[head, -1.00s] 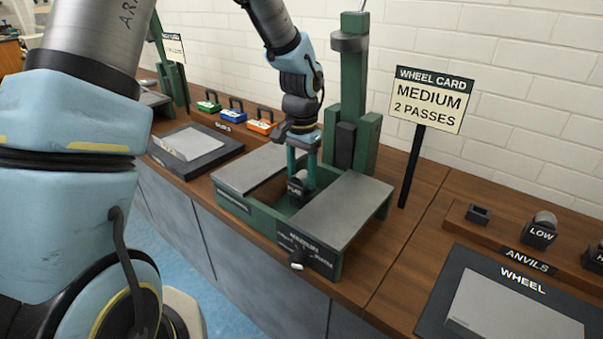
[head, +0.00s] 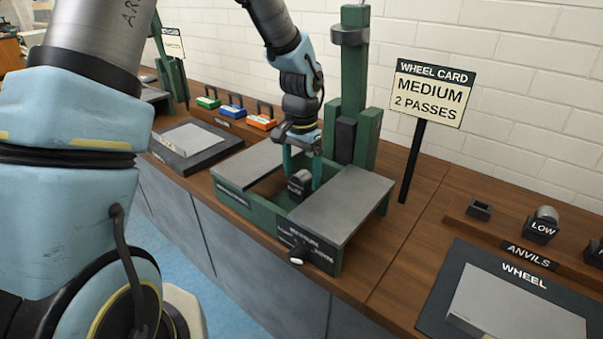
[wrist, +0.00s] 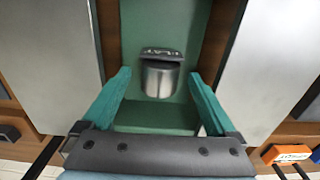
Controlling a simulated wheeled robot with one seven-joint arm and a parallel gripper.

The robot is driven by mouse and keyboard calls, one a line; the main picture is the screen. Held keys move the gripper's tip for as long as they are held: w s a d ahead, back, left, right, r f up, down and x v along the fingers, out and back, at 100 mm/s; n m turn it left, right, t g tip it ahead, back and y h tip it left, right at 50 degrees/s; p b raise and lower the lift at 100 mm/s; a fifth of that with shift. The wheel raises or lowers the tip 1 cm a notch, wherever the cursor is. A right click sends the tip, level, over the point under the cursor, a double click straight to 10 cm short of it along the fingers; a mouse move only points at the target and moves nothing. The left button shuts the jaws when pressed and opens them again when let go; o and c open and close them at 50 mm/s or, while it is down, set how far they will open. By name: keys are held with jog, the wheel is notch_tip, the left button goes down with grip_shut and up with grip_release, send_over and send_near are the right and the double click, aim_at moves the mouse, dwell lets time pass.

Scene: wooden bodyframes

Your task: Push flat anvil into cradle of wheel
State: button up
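The flat anvil (head: 300,184) is a small dark block with a rounded metal top, labelled FLAT. It sits low in the channel between the two grey plates of the green wheel machine (head: 318,258). In the wrist view the flat anvil (wrist: 161,74) lies just beyond my fingertips, near the middle. My gripper (head: 301,170) is open, its two teal fingers spread wide on the channel's two sides. In the wrist view my gripper (wrist: 160,84) holds nothing, and a gap shows between each finger and the anvil. The cradle itself cannot be made out clearly.
Grey plates (head: 340,205) flank the channel closely. A green post (head: 353,90) rises behind it. The wheel card sign (head: 428,95) stands at right, with the LOW anvil (head: 541,226) farther right. Coloured blocks (head: 232,110) stand at back left.

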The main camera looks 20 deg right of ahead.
aim_at(301, 174)
notch_tip(301, 174, up, 11)
jog(key=b, duration=0.1)
jog(key=shift+b, duration=0.3)
jog(key=shift+f, duration=0.15)
dwell(0.8)
jog(key=a+n, duration=0.1)
jog(key=a, duration=0.3)
jog(key=w+a+f+n, duration=0.1)
jog(key=a+n, duration=0.1)
jog(key=a, duration=0.3)
jog(key=a+f+n, duration=0.1)
jog(key=a, duration=0.4)
jog(key=shift+w+t, duration=0.3)
jog(key=shift+w, duration=0.05)
jog(key=s+a+f+n, duration=0.1)
jog(key=s+a+n, duration=0.1)
jog(key=a, duration=0.6)
jog(key=s+a+f+n+t, duration=0.1)
jog(key=s+a+n, duration=0.2)
jog(key=a+n, duration=0.2)
jog(key=a, duration=0.3)
jog(key=shift+s+f, duration=0.35)
